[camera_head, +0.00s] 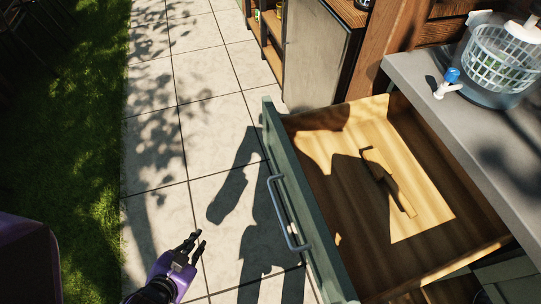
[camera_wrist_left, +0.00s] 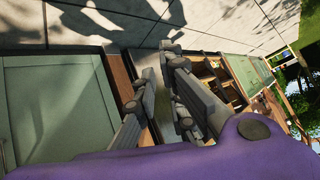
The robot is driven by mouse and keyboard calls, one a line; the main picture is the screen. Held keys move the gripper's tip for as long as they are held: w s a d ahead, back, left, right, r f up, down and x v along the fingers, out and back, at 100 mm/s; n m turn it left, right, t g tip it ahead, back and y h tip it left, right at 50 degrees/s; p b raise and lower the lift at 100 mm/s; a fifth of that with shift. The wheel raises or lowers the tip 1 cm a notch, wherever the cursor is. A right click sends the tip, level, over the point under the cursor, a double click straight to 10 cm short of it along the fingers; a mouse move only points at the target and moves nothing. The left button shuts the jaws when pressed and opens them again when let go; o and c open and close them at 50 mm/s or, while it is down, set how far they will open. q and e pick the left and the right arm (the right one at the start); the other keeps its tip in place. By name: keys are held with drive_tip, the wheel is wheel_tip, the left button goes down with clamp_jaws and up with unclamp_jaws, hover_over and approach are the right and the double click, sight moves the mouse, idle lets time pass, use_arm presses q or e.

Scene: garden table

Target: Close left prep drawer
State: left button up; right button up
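The prep drawer (camera_head: 365,200) is pulled well out from under the grey counter. It has a green front (camera_head: 300,210), a metal bar handle (camera_head: 284,215) and a wooden inside. My right gripper is not in view.
A cabinet (camera_head: 318,55) and open wooden shelves (camera_head: 268,40) stand beyond the drawer. The paved floor (camera_head: 160,130) left of the drawer is clear, with grass (camera_head: 60,130) beside it.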

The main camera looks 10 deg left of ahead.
sight(269, 139)
use_arm(q)
drive_tip(key=w+a+r+m+t, duration=0.1)
drive_tip(key=w, duration=0.2)
drive_tip(key=w+a+r+m+t, duration=0.1)
drive_tip(key=w+r, duration=0.1)
drive_tip(key=w, duration=0.2)
drive_tip(key=w+a+r+m+t+h, duration=0.1)
drive_tip(key=w+a+r, duration=0.1)
drive_tip(key=w, duration=0.1)
drive_tip(key=shift+w+r+m, duration=0.1)
drive_tip(key=shift+w+m, duration=0.3)
clamp_jaws()
drive_tip(key=w+d+r+m+t+h, duration=0.1)
drive_tip(key=w+r+m+h, duration=1)
drive_tip(key=r+m, duration=0.55)
drive_tip(key=s+d+f+m+g+h, duration=0.1)
drive_tip(key=s+d+m+g+h, duration=0.2)
drive_tip(key=s+m+g, duration=0.25)
drive_tip(key=shift+t, duration=0.35)
drive_tip(key=p+x, duration=0.1)
drive_tip(key=x, duration=1.2)
drive_tip(key=shift+s+r, duration=0.1)
drive_tip(key=shift+r, duration=0.05)
drive_tip(key=shift+w+d, duration=0.25)
drive_tip(key=shift+d, duration=0.25)
